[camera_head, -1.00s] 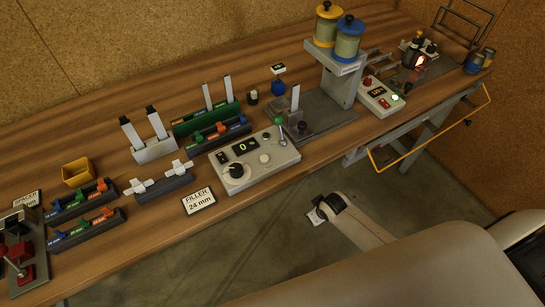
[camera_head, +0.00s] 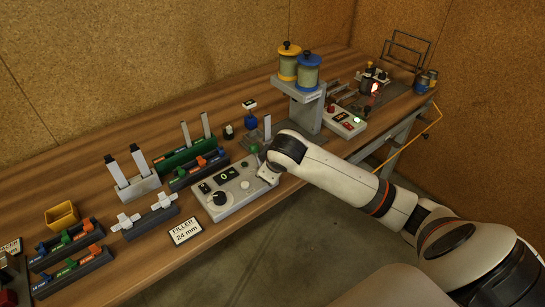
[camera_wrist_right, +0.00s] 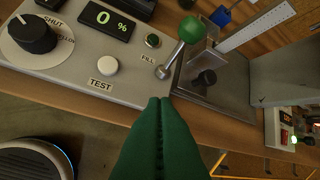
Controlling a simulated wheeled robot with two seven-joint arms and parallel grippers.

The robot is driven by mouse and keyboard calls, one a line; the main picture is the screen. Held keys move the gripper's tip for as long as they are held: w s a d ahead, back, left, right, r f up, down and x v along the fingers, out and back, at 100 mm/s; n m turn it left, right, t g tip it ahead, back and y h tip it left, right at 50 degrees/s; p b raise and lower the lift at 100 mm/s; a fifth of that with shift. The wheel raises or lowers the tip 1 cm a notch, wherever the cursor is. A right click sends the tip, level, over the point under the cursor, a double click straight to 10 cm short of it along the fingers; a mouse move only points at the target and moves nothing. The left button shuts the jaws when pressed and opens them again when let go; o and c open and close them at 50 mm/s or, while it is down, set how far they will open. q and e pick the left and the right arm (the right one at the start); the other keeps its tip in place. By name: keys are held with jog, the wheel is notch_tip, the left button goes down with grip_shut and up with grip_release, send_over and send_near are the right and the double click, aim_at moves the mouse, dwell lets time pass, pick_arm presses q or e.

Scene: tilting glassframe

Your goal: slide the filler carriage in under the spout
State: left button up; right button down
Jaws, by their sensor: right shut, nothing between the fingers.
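The filler carriage shows in the right wrist view as a clear block with a black knob (camera_wrist_right: 205,78), on a dark metal plate (camera_wrist_right: 225,95). An upright scale strip (camera_wrist_right: 256,27) stands by it. In the head view my right arm hides most of the carriage; the strip (camera_head: 267,127) shows. The grey filler tower (camera_head: 308,112) stands to its right; the spout itself is not clear. My right gripper (camera_wrist_right: 160,102), with green fingers, is shut and empty near the control box's right end, apart from the knob. My left gripper is not in view.
The control box (camera_head: 236,190) reads 0 % and has a green-balled lever (camera_wrist_right: 192,30) between my fingers and the carriage. Blue and yellow canisters (camera_head: 308,72) top the tower. A red-and-green button box (camera_head: 344,122) sits right of it. Racks fill the bench's left.

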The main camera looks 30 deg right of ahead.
jog(key=w+d+f, duration=0.1)
jog(key=w, duration=0.1)
jog(key=w+f, duration=0.2)
jog(key=w+d+f+p, duration=0.1)
jog(key=f, duration=0.1)
jog(key=shift+w+d+f, duration=0.25)
jog(key=shift+w+d, duration=0.1)
jog(key=shift+w, duration=0.05)
jog(key=shift+w+d+p, duration=0.3)
jog(key=shift+w+d, duration=0.25)
jog(key=shift+d, duration=0.3)
jog(key=shift+w+d+p, duration=0.25)
jog(key=shift+w+d, duration=0.25)
jog(key=shift+d, duration=0.35)
jog(key=shift+d, duration=0.1)
jog(key=d, duration=0.8)
jog(key=w+d, duration=0.1)
jog(key=d, duration=0.4)
jog(key=shift+d+f+b, duration=0.1)
jog(key=shift+f+b, duration=0.05)
jog(key=shift+b, duration=0.2)
jog(key=shift+d, duration=0.2)
jog(key=shift+r, duration=0.2)
